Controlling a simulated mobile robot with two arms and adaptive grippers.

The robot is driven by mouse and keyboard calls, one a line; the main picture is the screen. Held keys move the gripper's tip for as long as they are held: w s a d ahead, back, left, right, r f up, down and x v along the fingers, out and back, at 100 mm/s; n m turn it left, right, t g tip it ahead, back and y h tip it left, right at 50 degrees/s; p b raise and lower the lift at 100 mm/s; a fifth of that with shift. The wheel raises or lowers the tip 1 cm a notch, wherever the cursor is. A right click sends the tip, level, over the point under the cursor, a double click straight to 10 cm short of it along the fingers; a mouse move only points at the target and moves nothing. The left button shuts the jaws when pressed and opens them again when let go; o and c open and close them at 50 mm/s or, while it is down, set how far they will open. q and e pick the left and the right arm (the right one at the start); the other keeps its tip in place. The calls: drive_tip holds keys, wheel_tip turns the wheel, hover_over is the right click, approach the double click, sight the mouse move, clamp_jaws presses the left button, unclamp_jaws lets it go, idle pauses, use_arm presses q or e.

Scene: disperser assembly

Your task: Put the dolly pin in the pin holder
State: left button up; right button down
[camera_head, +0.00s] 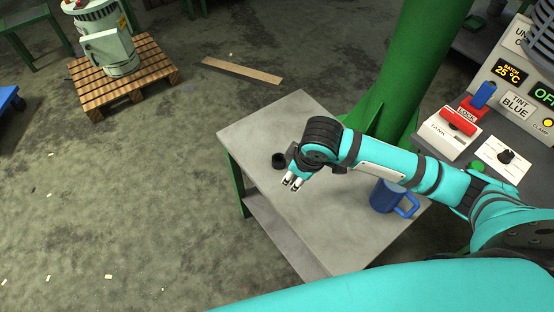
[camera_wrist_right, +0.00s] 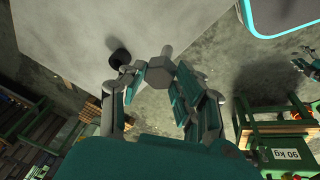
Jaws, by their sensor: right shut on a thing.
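The dolly pin (camera_wrist_right: 160,68), a grey piece with a hexagonal head and a short narrower shaft, is between the fingertips of my right gripper (camera_wrist_right: 155,83) in the right wrist view. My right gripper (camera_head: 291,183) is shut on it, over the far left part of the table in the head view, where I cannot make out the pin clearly. A small black round cup, which looks like the pin holder (camera_head: 278,160), stands on the table just beyond the gripper. It also shows in the wrist view (camera_wrist_right: 119,58), left of the pin and apart from it. My left gripper is not in view.
A blue mug (camera_head: 383,196) stands on the grey table (camera_head: 262,125), under my right forearm. A green column (camera_head: 408,75) rises behind the table. A control panel (camera_head: 485,125) with a red lever (camera_head: 458,121) is on the right. The table's front part is clear.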

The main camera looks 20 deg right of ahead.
drive_tip(key=shift+n, duration=0.7)
drive_tip(key=w+f+p, duration=0.1)
drive_tip(key=w+f, duration=0.1)
drive_tip(key=w, duration=0.3)
drive_tip(key=w+f+p, duration=0.1)
drive_tip(key=w+f, duration=0.1)
drive_tip(key=w, duration=0.2)
drive_tip(key=w+f, duration=0.3)
drive_tip(key=w, duration=0.2)
drive_tip(key=shift+w+d+p, duration=0.15)
drive_tip(key=shift+w+p, duration=0.15)
drive_tip(key=shift+p, duration=0.1)
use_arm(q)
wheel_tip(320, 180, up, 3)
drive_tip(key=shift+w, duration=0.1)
use_arm(e)
drive_tip(key=shift+f, duration=0.25)
drive_tip(key=shift+f, duration=0.2)
drive_tip(key=c, duration=1)
unclamp_jaws()
drive_tip(key=shift+o, duration=0.2)
drive_tip(key=shift+r, duration=0.4)
use_arm(q)
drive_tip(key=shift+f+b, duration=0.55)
drive_tip(key=shift+b, duration=0.05)
use_arm(e)
drive_tip(key=v, duration=1.1)
drive_tip(key=shift+d+r, duration=0.25)
drive_tip(key=shift+r, duration=0.05)
